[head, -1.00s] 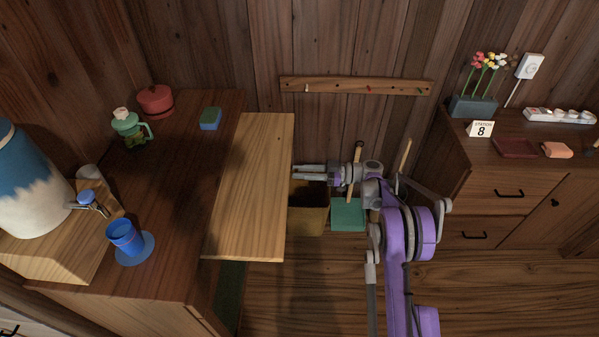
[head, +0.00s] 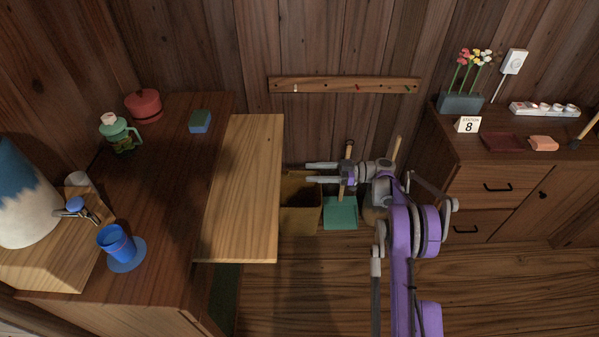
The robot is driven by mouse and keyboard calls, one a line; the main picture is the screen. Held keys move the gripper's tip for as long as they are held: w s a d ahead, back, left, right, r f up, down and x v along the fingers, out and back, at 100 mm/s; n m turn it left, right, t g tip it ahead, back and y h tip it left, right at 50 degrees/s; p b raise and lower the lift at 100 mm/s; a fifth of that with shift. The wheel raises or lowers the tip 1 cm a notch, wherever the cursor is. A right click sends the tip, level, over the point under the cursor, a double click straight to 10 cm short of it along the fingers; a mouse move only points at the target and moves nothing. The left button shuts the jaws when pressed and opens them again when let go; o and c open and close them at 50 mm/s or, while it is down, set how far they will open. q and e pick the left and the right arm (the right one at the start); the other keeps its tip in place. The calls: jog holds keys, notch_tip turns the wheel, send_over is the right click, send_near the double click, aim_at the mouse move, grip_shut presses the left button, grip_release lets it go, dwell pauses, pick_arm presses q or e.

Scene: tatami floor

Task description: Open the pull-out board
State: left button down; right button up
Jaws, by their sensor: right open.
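The pull-out board (head: 243,190) is a pale wooden panel that sticks out to the right from the dark wooden cabinet (head: 165,215). A broad stretch of it shows, with its free edge over the floor. My right gripper (head: 308,173) is to the right of the board's free edge, near its far half. Its two grey fingers point left toward the board. They are open and empty, with a gap between the fingertips and the edge. My left gripper is not in view.
On the cabinet are a blue cup (head: 116,243), a green teapot (head: 120,134), a red pot (head: 143,106) and a blue-green block (head: 200,121). A brown bin (head: 299,215) and a green dustpan (head: 340,214) stand below my right gripper. A drawer chest (head: 480,180) is at right.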

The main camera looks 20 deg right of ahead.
jog(key=v, duration=0.3)
jog(key=shift+s+d, duration=0.15)
jog(key=shift+d, duration=0.15)
